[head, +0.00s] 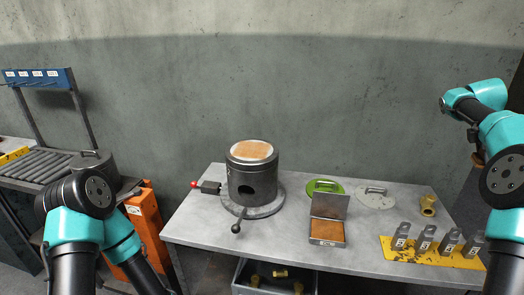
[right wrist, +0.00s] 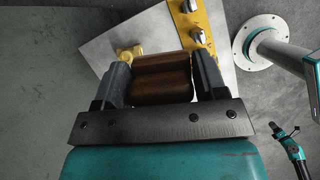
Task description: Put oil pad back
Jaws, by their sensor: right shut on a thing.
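My right gripper (right wrist: 162,62) is shut on a brown block, which looks like the oil pad (right wrist: 161,82), held between its two dark fingers in the right wrist view. In the head view the right arm is raised at the right edge and its fingers cannot be made out. A small metal box (head: 327,243) with its lid (head: 330,205) standing open is on the table, and an orange-brown surface shows inside it. My left arm shows at the lower left of the head view, but its gripper is out of view.
A dark cylindrical die (head: 252,185) with a tan top stands mid-table. Right of it are a green disc (head: 325,187), a grey disc (head: 374,197), a brass fitting (head: 427,206) and a yellow rack (head: 430,252) with several grey tags. An orange cabinet (head: 145,226) stands left.

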